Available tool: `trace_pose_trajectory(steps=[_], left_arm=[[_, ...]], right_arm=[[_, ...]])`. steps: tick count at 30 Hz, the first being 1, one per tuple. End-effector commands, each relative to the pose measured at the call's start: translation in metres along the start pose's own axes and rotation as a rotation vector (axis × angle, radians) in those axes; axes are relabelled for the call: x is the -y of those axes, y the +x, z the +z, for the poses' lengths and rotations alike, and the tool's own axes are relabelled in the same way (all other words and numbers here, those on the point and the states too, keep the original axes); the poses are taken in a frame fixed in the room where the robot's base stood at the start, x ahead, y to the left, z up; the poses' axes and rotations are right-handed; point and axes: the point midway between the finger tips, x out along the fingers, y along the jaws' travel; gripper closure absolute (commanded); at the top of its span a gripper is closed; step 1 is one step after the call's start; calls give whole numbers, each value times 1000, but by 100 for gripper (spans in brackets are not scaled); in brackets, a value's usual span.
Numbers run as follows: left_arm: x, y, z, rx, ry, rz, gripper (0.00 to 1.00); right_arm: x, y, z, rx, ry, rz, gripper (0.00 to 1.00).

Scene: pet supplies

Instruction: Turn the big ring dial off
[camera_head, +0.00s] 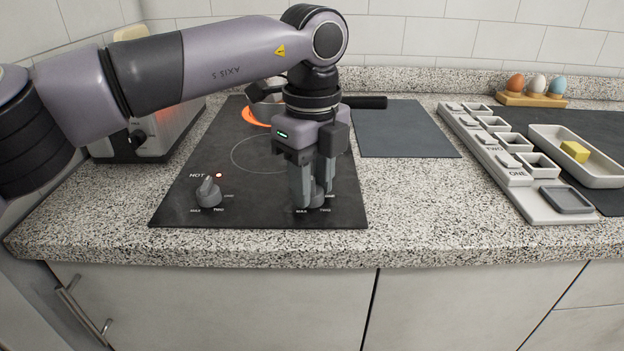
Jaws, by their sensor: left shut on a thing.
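A black cooktop (260,205) is set on the counter, with two grey dials at its front edge. My left gripper (312,200) points straight down and is shut on the right dial (318,190), which the fingers largely hide. I cannot tell where its pointer stands. The left dial (208,193) is free, next to a small lit lamp and the word HOT. A ring at the back left of the cooktop (256,117) glows orange. A larger thin ring outline in the middle is dark.
A dark pan handle (365,102) sticks out behind my left gripper. A toaster (165,130) with an orange glow stands at left. A dark mat (405,130) lies right of the cooktop. Further right are a white row of small compartments (490,155), a tray (600,178) with a yellow block, and eggs.

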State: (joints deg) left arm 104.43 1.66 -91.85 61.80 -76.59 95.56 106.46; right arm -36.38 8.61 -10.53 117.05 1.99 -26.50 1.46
Motion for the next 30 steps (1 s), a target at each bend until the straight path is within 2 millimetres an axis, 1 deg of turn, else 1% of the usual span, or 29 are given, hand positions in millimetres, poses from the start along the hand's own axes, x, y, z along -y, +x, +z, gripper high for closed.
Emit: trace_pose_trajectory(steps=[2,3,5,6,13,16,20,24,27,30], left_arm=[[0,-1,0,0,-3,-1,94],[0,0,0,0,-3,-1,60],[0,0,0,0,-3,-1,41],[0,0,0,0,-2,-1,38],[0,0,0,0,-1,-1,38],[0,-5,0,1,-1,-2,38],[1,-23,0,1,0,-3,38],[1,-48,0,1,-2,-4,38],[1,-61,0,1,-1,-3,38],[0,-69,0,1,-1,-1,38]], right_arm=[[0,0,0,0,1,0,57],[0,0,0,1,1,0,57],[0,0,0,1,1,0,57],[0,0,0,1,1,0,57],[0,0,1,2,1,0,57],[0,-1,0,2,1,0,57],[1,-2,-2,2,1,0,57],[1,-4,-4,2,1,0,57],[1,-6,-6,2,1,0,57],[1,-6,-7,2,1,0,57]])
